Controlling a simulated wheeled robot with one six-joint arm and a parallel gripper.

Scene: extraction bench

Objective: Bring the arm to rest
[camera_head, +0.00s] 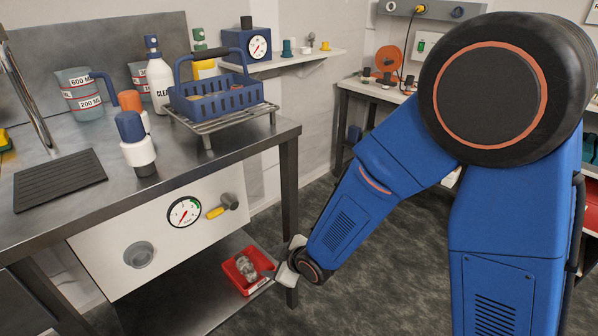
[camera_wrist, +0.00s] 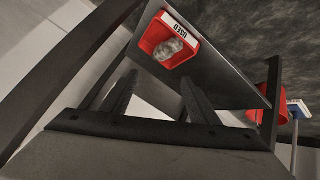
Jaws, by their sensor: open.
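My arm reaches down from the right in the head view, and my gripper (camera_head: 284,268) is beside the bench's front right leg, near the lower shelf. In the wrist view my gripper (camera_wrist: 158,98) shows two dark fingers spread apart with nothing between them. A red bin (camera_head: 236,278) stands on the lower shelf just left of my gripper in the head view. In the wrist view the bin (camera_wrist: 150,42) lies ahead of the fingertips, carries a label reading "USED", and holds a crumpled clear or greyish object (camera_wrist: 171,48).
The bench leg (camera_head: 290,190) and the lower shelf (camera_head: 190,300) are close to my gripper. Above, the benchtop (camera_head: 215,170) holds a wire rack (camera_head: 215,125) with a blue basket (camera_head: 215,98), bottles and jugs. Open floor (camera_head: 385,270) lies right of the bench.

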